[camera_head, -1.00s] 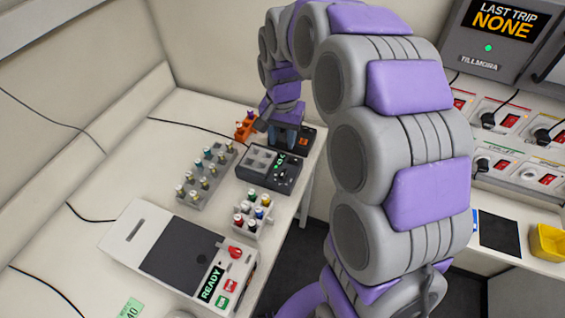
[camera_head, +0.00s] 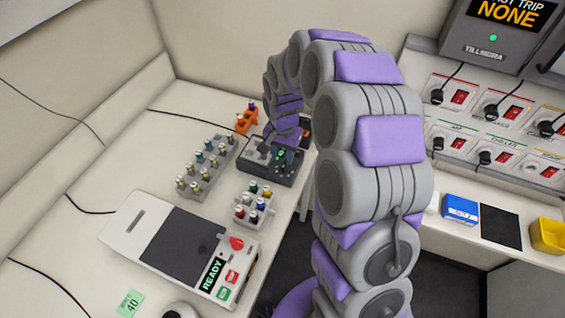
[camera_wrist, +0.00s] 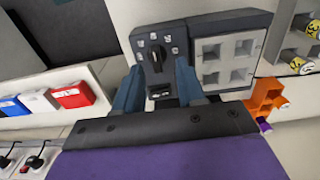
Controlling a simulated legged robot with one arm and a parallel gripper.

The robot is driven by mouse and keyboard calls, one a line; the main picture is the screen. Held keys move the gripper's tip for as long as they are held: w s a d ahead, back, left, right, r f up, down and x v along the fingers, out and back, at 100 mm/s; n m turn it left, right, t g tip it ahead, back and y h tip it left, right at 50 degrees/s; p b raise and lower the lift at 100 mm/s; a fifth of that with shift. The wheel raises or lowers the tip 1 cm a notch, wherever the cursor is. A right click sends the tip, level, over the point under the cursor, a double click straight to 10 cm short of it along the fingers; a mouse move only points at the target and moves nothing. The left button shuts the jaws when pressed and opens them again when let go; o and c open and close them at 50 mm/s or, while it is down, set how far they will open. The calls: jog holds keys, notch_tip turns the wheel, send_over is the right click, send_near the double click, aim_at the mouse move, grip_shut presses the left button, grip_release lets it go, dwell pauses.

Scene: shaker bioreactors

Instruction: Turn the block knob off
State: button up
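The block (camera_head: 262,168) is a dark grey unit on the white bench in the head view; my arm's end covers part of its control side. In the wrist view the block (camera_wrist: 260,23) shows a light plate with square wells beside a dark panel. The black block knob (camera_wrist: 157,56) stands on that panel, with small white marks around it. My gripper (camera_wrist: 158,68) is open, its two blue fingers on either side of the knob. I cannot tell whether they touch it. In the head view the gripper (camera_head: 279,152) is small and partly hidden over the block.
A grey vial rack (camera_head: 208,165) and a small coloured-cap rack (camera_head: 254,205) stand beside the block. An orange rack (camera_head: 246,121) is behind. A white device (camera_head: 150,218) reading READY, with a red knob (camera_head: 236,243), lies nearer. Switched sockets (camera_head: 495,125) line the right wall.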

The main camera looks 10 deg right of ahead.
aim_at(285, 163)
jog(key=f, duration=0.2)
jog(key=d+f, duration=0.1)
jog(key=f, duration=0.1)
jog(key=shift+a, duration=0.3)
jog(key=shift+c, duration=0.9)
jog(key=shift+d, duration=0.1)
grip_shut()
